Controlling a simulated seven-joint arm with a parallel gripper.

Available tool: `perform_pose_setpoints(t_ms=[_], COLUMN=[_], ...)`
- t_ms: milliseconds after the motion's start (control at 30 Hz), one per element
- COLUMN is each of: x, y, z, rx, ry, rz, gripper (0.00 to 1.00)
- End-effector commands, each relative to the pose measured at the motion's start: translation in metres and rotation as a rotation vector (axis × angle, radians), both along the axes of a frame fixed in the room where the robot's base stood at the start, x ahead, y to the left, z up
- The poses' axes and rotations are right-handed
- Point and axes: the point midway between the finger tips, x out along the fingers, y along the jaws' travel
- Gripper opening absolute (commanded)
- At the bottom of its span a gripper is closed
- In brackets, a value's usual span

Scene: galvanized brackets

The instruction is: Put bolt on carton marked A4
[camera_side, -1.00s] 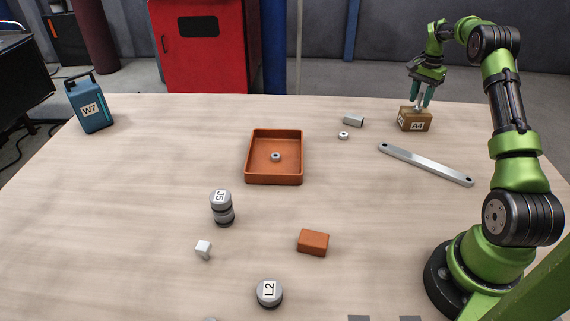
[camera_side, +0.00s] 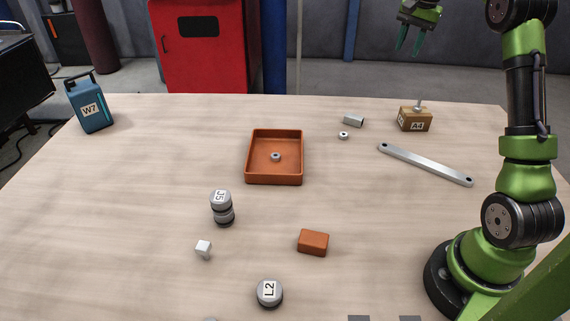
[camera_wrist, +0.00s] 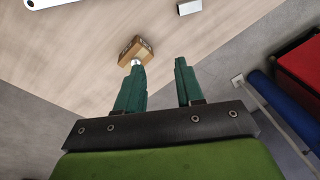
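The carton marked A4 (camera_side: 415,121) is a small brown box at the back right of the table. The bolt (camera_side: 419,105) is small and grey and stands upright on top of the carton. My gripper (camera_side: 408,40) is raised well above and slightly left of the carton in the side view, empty, with its fingers apart. In the wrist view the carton (camera_wrist: 140,48) lies beyond the open fingers of my gripper (camera_wrist: 157,78). The bolt's pale head (camera_wrist: 136,63) shows there by the left fingertip, partly hidden.
A flat metal bar (camera_side: 426,165), a small grey block (camera_side: 353,120) and a nut (camera_side: 343,135) lie near the carton. An orange tray (camera_side: 248,160) holds a ring. Canisters J5 (camera_side: 221,207) and L2 (camera_side: 269,293), an orange block (camera_side: 313,242) and blue can W7 (camera_side: 91,106) stand elsewhere.

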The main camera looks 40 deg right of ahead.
Motion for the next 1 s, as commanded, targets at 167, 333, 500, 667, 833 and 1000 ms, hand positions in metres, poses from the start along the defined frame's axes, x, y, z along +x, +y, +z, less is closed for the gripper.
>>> perform_pose_setpoints(t_ms=[167,333,500,667,833,1000], x=[-0.009,-0.045,-0.098,-0.142,-0.164,-0.168], y=[0.112,0.209,0.287,0.33,0.347,0.349], z=[0.038,0.045,0.028,0.001,-0.019,-0.022], rx=[-0.042,-0.078,-0.115,-0.144,-0.161,-0.165], ry=[-0.131,-0.254,-0.377,-0.469,-0.516,-0.523], rz=[0.255,0.479,0.684,0.82,0.887,0.897], gripper=[0.37,0.37,0.37,0.37,0.37,0.37])
